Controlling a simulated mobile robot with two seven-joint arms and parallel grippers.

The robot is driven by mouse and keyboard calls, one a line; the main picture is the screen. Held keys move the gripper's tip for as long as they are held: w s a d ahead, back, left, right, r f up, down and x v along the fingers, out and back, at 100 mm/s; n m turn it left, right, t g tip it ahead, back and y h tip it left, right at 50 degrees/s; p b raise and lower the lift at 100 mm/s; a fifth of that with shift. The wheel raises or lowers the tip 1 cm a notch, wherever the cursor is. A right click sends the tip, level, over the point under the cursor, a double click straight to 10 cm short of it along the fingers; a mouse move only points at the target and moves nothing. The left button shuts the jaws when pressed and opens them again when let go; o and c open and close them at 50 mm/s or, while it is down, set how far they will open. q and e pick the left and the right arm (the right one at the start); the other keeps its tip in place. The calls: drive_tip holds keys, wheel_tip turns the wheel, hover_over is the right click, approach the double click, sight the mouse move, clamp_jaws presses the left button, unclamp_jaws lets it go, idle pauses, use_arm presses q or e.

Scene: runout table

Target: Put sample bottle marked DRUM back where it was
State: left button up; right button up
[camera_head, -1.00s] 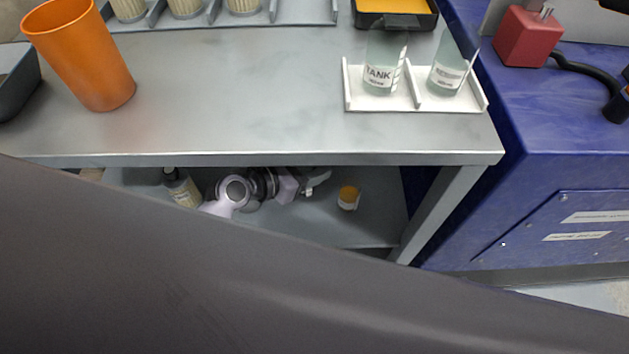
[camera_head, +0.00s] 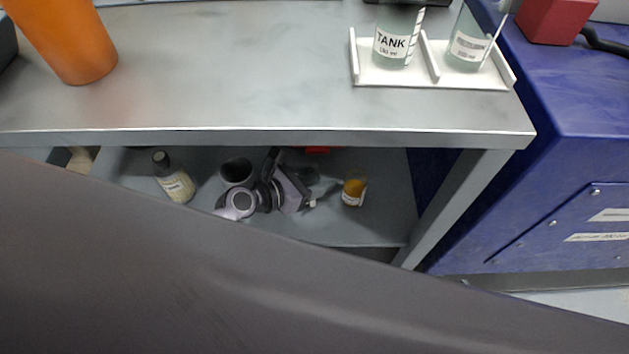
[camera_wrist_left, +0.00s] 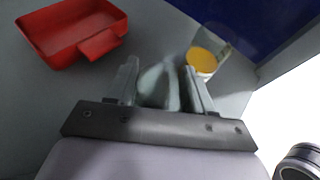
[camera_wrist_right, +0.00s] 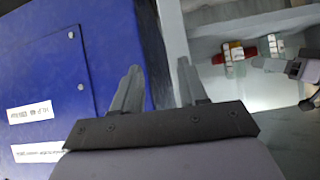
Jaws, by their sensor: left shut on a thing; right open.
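My left gripper (camera_head: 314,202) is under the table top, over the lower shelf. In the left wrist view its fingers (camera_wrist_left: 165,88) are shut on a translucent grey-green bottle (camera_wrist_left: 158,84). No label shows on it, so I cannot read whether it says DRUM. A clear bottle marked TANK (camera_head: 396,38) stands in the left slot of the white rack (camera_head: 440,84) on the table top. A similar bottle (camera_head: 470,42) with an unreadable label stands in the right slot. My right gripper (camera_wrist_right: 160,88) is open and empty, seen only in its wrist view.
A yellow-topped jar (camera_head: 354,192) is on the lower shelf just right of my left gripper. A pale-labelled bottle (camera_head: 174,180) stands left on that shelf. A red tray (camera_wrist_left: 75,35) lies beyond the gripper.

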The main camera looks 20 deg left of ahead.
use_arm(q)
drive_tip(key=shift+f, duration=0.15)
drive_tip(key=o, duration=1)
use_arm(e)
drive_tip(key=shift+w+a+r, duration=0.25)
drive_tip(key=shift+w+r, duration=0.1)
drive_tip(key=shift+r, duration=0.15)
drive_tip(key=shift+s, duration=0.1)
